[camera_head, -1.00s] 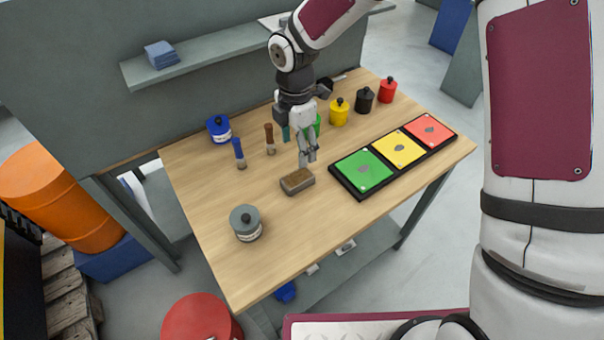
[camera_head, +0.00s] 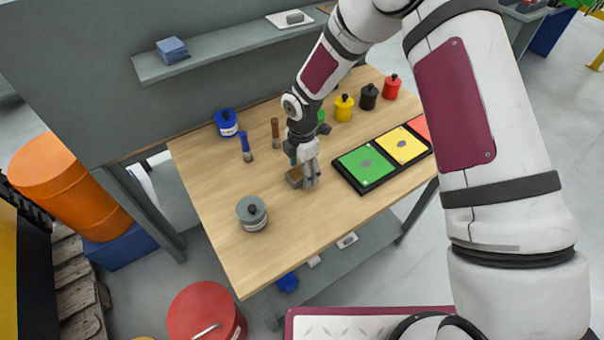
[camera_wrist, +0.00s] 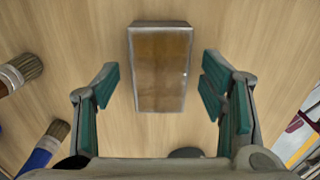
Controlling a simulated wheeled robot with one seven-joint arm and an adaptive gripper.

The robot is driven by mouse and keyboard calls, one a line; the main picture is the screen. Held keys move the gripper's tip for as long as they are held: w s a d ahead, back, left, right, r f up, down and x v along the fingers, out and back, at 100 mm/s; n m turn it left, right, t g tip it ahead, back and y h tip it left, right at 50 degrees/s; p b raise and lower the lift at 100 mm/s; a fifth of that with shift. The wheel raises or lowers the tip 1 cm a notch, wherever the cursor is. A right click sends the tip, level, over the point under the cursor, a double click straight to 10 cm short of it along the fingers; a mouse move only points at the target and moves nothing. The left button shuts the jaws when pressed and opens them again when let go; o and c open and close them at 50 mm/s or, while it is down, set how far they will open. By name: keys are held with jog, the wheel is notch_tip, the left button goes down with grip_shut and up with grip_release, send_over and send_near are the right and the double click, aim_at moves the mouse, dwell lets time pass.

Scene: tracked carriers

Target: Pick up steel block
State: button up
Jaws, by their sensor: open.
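A rectangular block with grey metal edges and a brown, rusty-looking top (camera_head: 293,178) lies on the wooden table. My gripper (camera_head: 313,181) is low over it and hides part of it in the head view. In the wrist view the block (camera_wrist: 160,68) lies below and between the two fingers of my gripper (camera_wrist: 160,88), its long side running away from the palm. The fingers are open, with a gap to the block on each side. I cannot tell how high the fingertips are above the table.
A grey lidded pot (camera_head: 252,214) stands at the front left. A tray of green and yellow panels (camera_head: 345,178) lies to the right. A small grey piece (camera_head: 295,17) lies on the shelf.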

jog(key=shift+f, duration=0.35)
jog(key=shift+c, duration=0.6)
grip_shut()
jog(key=shift+w+r, duration=0.1)
jog(key=shift+r, duration=0.1)
